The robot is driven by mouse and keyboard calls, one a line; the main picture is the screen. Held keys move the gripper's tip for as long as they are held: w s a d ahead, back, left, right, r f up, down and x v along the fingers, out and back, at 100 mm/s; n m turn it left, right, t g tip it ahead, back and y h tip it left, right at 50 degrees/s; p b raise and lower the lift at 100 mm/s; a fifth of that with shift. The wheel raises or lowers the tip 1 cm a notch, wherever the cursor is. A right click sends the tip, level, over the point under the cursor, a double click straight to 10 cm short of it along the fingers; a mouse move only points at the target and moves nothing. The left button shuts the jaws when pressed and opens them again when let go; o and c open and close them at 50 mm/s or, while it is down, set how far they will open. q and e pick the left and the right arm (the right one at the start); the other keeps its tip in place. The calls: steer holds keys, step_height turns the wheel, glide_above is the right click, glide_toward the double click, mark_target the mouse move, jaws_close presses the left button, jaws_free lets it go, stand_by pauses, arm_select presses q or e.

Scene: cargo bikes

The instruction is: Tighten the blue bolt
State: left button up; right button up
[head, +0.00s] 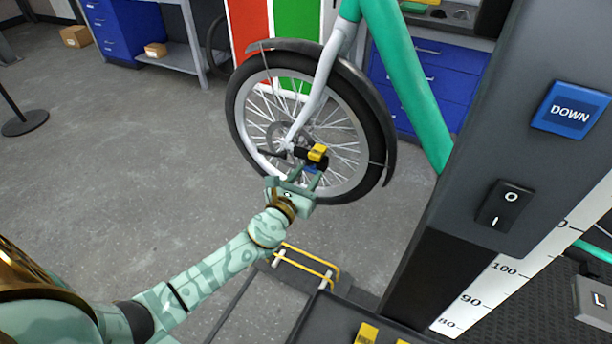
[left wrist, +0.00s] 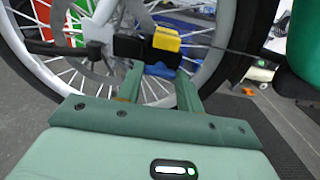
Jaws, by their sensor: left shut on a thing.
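The blue bolt (head: 313,167) sits at the hub of the bike's front wheel, just below a yellow block (head: 317,152) on a black axle part. In the left wrist view the blue bolt (left wrist: 160,71) shows between the fingertips, under the yellow block (left wrist: 167,39). My left gripper (head: 306,174) reaches up to the hub from below and is shut on the blue bolt. Its fingers (left wrist: 160,78) stand on either side of the bolt and hide part of it. My right gripper is not in view.
The front wheel (head: 376,130) is held off the floor, with spokes close around the hub. A grey post with a DOWN button (head: 571,108) and a scale stands at the right. A yellow-railed stand part (head: 310,262) lies below.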

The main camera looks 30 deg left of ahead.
arm_select(q)
steer(key=shift+f, duration=0.15)
steer(key=o, duration=1)
steer(key=shift+s, duration=0.1)
steer(key=s, duration=1)
steer(key=s+d, duration=0.1)
steer(key=s, duration=0.5)
steer(key=shift+s+p, duration=0.1)
steer(key=shift+p, duration=0.3)
